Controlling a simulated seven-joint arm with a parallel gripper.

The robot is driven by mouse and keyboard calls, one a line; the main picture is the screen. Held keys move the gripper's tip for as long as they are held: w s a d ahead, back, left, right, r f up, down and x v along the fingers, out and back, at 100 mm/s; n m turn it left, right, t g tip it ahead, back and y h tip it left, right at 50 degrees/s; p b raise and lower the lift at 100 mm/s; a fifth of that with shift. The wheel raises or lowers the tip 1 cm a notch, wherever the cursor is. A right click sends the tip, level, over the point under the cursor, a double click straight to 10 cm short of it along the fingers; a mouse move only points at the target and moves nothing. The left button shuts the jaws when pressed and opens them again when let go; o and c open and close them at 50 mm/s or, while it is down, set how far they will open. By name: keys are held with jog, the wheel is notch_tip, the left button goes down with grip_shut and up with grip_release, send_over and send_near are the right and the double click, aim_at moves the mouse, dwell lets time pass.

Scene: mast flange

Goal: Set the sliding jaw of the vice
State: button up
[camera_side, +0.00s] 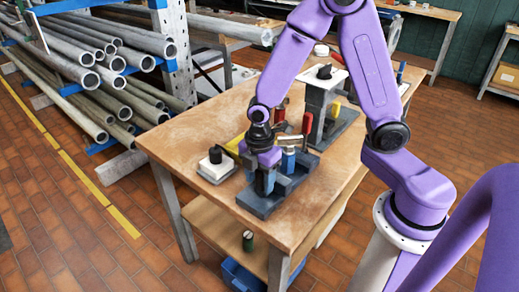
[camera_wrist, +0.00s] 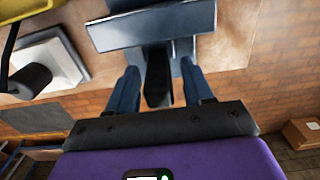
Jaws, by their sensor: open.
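The vice (camera_side: 270,203) is a dark grey-blue block with a flat base near the front corner of the wooden table. In the wrist view, a smooth grey vice block (camera_wrist: 150,30) lies just beyond my fingertips. A narrow dark bar (camera_wrist: 158,82) runs from it back between my fingers. My gripper (camera_side: 263,184) points down at the vice in the side view. In the wrist view my gripper (camera_wrist: 160,72) is open, its two blue fingers either side of the dark bar with a gap on each side. Which block is the sliding jaw is unclear.
A white plate with a black knob (camera_side: 216,165) stands left of the vice. A grey post stand (camera_side: 318,105) and a red-handled tool (camera_side: 306,125) are behind it. A pipe rack (camera_side: 100,75) stands at the left. The table's left part (camera_side: 185,140) is clear.

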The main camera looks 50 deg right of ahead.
notch_tip(320, 180, up, 17)
jog(key=shift+f, duration=0.15)
dwell(0.4)
jog(key=s+d+f+m, duration=0.1)
jog(key=s+f+m, duration=0.1)
jog(key=s, duration=0.7)
jog(key=s+d+f+m, duration=0.2)
jog(key=s+m, duration=0.1)
jog(key=s, duration=0.6)
jog(key=shift+s, duration=0.35)
